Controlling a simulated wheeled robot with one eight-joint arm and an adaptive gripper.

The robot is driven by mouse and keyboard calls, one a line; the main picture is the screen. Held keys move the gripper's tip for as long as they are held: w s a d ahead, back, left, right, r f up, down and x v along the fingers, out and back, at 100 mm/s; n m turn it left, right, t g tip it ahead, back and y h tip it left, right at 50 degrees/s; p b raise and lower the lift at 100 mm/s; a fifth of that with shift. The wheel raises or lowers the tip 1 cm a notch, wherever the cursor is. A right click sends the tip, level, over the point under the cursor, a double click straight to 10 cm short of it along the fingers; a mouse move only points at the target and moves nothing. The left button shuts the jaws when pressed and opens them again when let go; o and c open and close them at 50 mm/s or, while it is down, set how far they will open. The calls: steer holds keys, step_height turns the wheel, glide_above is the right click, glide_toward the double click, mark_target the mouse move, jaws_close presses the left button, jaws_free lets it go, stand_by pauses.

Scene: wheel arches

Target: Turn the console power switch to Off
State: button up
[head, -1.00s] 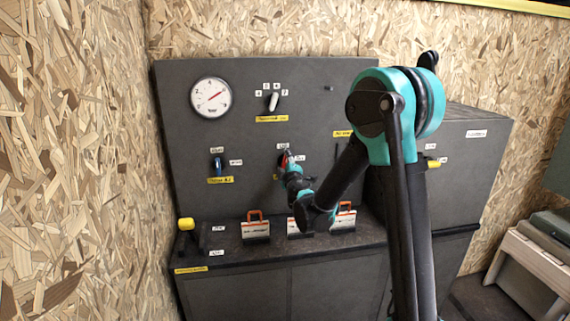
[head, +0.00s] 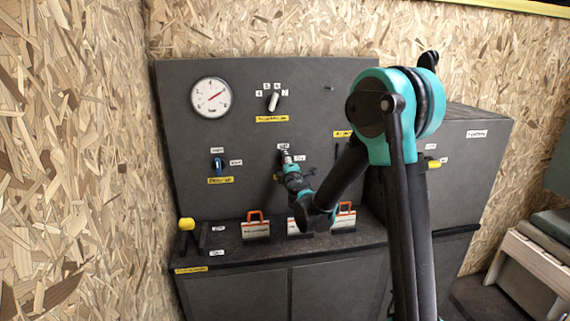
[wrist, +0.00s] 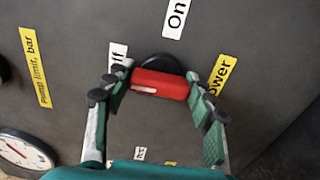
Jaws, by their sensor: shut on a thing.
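The power switch (wrist: 165,86) has a red handle with a white mark near its left end in the wrist view, on a dark round base. It lies crosswise between the fingers of my gripper (wrist: 160,77), which is shut on it. An "On" label (wrist: 176,18) sits above the switch in the wrist view. A partly hidden "Off" label (wrist: 118,55) is at its upper left, behind a finger. The yellow "Power" label (wrist: 221,72) is at the right. In the head view my gripper (head: 287,158) meets the console panel (head: 330,110) and hides most of the switch.
A round gauge (head: 210,97), a pale selector knob (head: 273,102) and a blue switch (head: 217,164) are on the panel. Orange-handled items (head: 256,228) stand on the ledge below, with a yellow-topped lever (head: 187,225) at its left end. A chipboard wall (head: 75,160) bounds the left.

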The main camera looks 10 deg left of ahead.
steer(key=o, duration=1.2)
steer(key=shift+c, duration=0.2)
steer(key=shift+s, duration=0.1)
steer(key=v, duration=1.1)
steer(key=shift+s, duration=0.4)
steer(key=shift+d, duration=0.2)
